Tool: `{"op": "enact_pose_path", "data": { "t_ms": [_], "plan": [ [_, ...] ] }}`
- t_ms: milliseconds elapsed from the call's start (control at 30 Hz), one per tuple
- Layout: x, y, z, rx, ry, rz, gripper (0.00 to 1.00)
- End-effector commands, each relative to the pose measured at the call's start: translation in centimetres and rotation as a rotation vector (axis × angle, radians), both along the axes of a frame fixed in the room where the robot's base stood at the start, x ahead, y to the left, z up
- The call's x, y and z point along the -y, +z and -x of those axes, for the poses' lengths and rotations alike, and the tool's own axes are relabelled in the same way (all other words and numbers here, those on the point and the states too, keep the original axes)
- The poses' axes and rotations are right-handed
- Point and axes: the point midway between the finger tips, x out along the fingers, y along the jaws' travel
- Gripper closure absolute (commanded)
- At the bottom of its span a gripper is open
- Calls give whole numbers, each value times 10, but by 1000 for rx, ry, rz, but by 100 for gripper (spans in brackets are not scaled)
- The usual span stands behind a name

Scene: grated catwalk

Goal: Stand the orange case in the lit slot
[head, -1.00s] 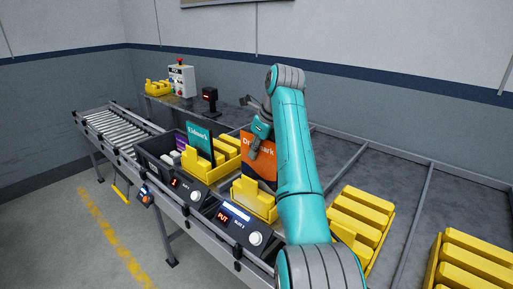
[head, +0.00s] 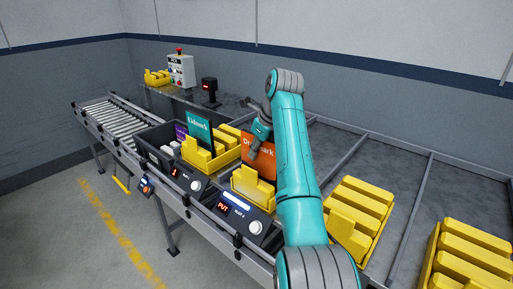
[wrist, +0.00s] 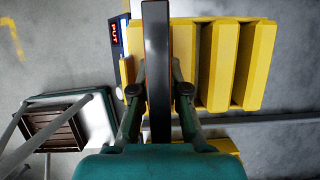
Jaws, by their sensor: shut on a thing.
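My gripper (head: 260,130) is shut on the orange case (head: 258,163), which stands upright with its white lettering facing the head camera. In the wrist view my gripper's fingers (wrist: 158,95) clasp the case from both sides; it shows edge-on as a dark upright bar (wrist: 157,50). The case is at the yellow slotted rack (head: 250,186) behind the panel with the lit red PUT display (head: 223,207). The rack's front hides the case's lower edge in the head view. I cannot tell if the case touches the slot's bottom.
A teal case (head: 199,130) stands in the neighbouring yellow rack (head: 205,160), left of mine. A dark bin (head: 155,148) with small items is farther left. Another yellow rack (head: 356,215) stands at right, apart across bare grey table. A roller conveyor (head: 110,120) runs at far left.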

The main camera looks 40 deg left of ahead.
Motion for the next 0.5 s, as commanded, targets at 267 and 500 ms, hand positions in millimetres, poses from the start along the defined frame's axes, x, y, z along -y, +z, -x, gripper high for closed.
{"op": "enact_pose_path", "data": {
  "t_ms": [267, 500],
  "plan": [
    [0, -9, 0, 0, 0, 0, 100],
    [0, -12, 0, 0, 0, 0, 100]
  ]
}}
